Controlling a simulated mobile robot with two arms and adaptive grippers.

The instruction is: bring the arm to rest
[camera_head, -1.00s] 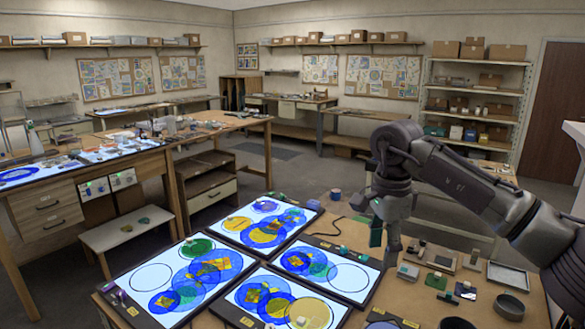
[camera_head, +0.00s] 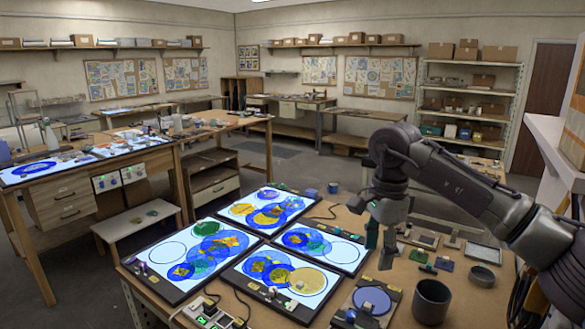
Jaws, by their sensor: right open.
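My right arm comes in from the right, and my right gripper (camera_head: 380,248) hangs from it with its fingers pointing down over the back of the workbench (camera_head: 330,208). The fingers are apart and I see nothing held between them. A dark green patch shows at the left finger; I cannot tell whether it is part of the gripper. My left gripper is not in view.
Several lit panels with coloured glass discs, one of them the front panel (camera_head: 248,280), lie left of the gripper. A dark cup (camera_head: 432,302), a round dish (camera_head: 482,277) and small blocks stand to the right. A control box (camera_head: 208,314) sits at the front.

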